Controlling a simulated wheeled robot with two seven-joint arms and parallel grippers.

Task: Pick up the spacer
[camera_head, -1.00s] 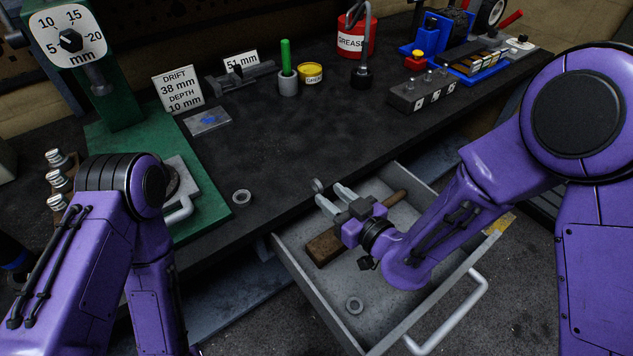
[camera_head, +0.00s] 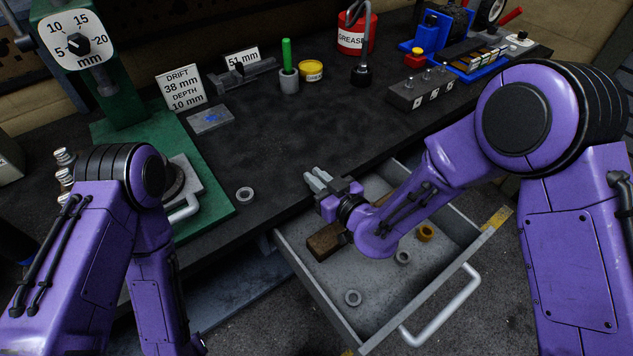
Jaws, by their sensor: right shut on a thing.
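My right gripper (camera_head: 314,177) is over the back edge of the open drawer, by the bench's front edge. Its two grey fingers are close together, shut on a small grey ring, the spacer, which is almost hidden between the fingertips.
A green press (camera_head: 120,130) stands at left. The mid-bench is clear.

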